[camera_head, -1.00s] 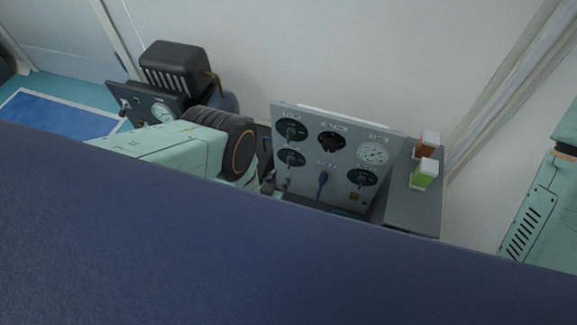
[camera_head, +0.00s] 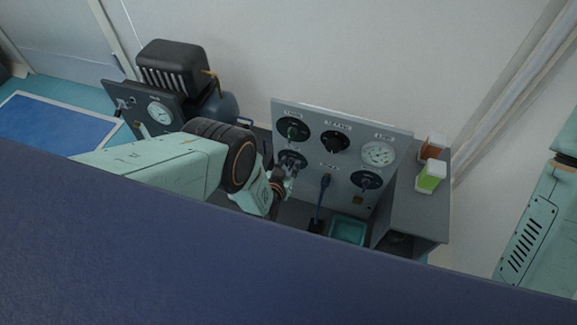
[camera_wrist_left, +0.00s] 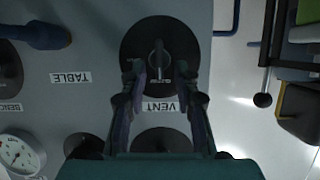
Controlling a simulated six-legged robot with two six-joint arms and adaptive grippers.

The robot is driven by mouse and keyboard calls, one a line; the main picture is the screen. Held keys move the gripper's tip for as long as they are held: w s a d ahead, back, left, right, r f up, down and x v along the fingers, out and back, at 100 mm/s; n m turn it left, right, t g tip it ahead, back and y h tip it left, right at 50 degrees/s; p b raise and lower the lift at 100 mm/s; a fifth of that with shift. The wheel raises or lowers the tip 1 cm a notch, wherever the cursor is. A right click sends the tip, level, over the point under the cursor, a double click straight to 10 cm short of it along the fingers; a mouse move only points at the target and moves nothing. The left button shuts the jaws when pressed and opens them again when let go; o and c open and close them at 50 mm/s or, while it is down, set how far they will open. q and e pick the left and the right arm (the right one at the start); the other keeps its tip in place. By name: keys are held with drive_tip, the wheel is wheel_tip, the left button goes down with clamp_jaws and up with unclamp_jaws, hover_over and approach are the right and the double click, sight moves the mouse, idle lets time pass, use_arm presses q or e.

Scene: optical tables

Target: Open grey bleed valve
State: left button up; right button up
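A grey panel (camera_head: 345,197) with several dials stands against the wall in the head view. Its lower-left valve has a black round plate and a narrow grey handle, labelled VENT; no label reads "bleed". My right gripper is out of view.
A pressure gauge (camera_head: 379,154) and other valves sit close by on the panel. A blue lever or hose (camera_head: 322,195) hangs at the panel's middle, above a teal tray (camera_head: 347,231). A compressor (camera_head: 172,65) stands left. A dark blue surface (camera_head: 200,260) fills the foreground.

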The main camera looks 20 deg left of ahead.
use_arm(q)
drive_tip(key=shift+c, duration=0.2)
clamp_jaws()
drive_tip(key=shift+d, duration=0.1)
idle(0.4)
drive_tip(key=shift+d+f+m+y+b, duration=0.1)
drive_tip(key=shift+d+m+y+b, duration=0.15)
drive_tip(key=shift+m+y, duration=0.4)
drive_tip(key=shift+d+f+m+y+b, duration=0.1)
drive_tip(key=shift+m+y+b, duration=0.3)
drive_tip(key=shift+m, duration=0.5)
drive_tip(key=shift+d+m+y+b, duration=0.25)
drive_tip(key=shift+m+y, duration=0.3)
drive_tip(key=shift+m, duration=0.2)
